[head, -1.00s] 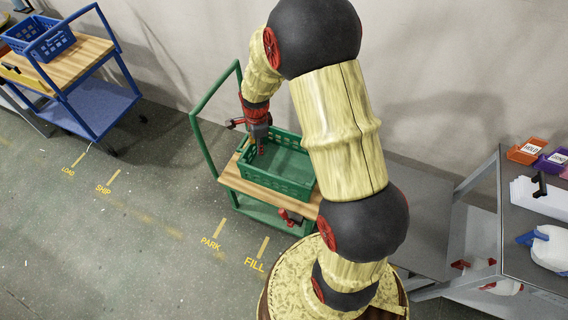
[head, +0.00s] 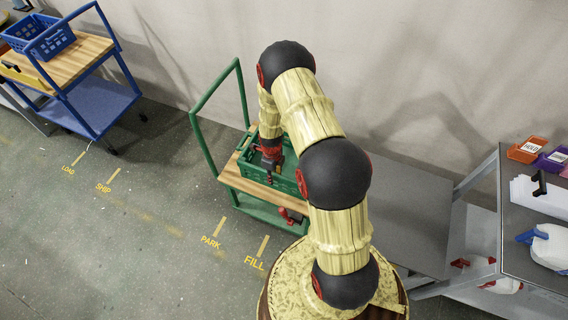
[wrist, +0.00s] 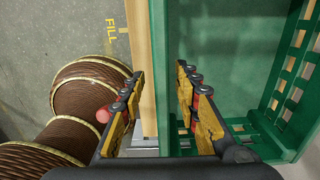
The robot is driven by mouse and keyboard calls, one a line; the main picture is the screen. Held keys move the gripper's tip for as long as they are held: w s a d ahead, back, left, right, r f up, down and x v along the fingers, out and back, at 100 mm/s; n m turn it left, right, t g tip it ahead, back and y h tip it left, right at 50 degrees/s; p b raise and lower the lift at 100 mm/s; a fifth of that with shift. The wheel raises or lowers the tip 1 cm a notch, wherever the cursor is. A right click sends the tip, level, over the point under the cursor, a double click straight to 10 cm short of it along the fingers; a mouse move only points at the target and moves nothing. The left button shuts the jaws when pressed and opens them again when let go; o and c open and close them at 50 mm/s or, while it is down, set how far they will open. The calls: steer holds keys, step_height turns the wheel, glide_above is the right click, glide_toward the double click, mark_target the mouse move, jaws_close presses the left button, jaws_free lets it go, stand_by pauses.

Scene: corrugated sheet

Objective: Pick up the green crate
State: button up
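The green crate (head: 251,171) sits on the wooden top of the green cart, its right part hidden behind my arm in the head view. In the wrist view, its wall (wrist: 160,50) and bare floor (wrist: 222,50) show. My gripper (head: 269,178) is at the crate's near side, pointing down. In the wrist view, my gripper (wrist: 158,98) is open, with one finger outside the crate wall and the other inside. The wall stands between the fingers, with a gap visible on the left; contact on the right is unclear.
The green cart (head: 232,183) has a tall handle on its left. A blue cart (head: 92,103) carries a blue crate (head: 40,38) at upper left. A grey workbench (head: 530,215) with small bins (head: 527,150) is at right. The floor at left is clear.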

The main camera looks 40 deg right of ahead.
steer(key=f, duration=0.1)
steer(key=f+b, duration=0.1)
steer(key=f, duration=0.2)
steer(key=shift+w+d+f+b, duration=0.1)
steer(key=shift+w+f+b, duration=0.15)
steer(key=shift+f+b, duration=0.1)
steer(key=shift+r, duration=0.1)
steer(key=shift+c, duration=0.6)
jaws_close()
steer(key=shift+w, duration=0.1)
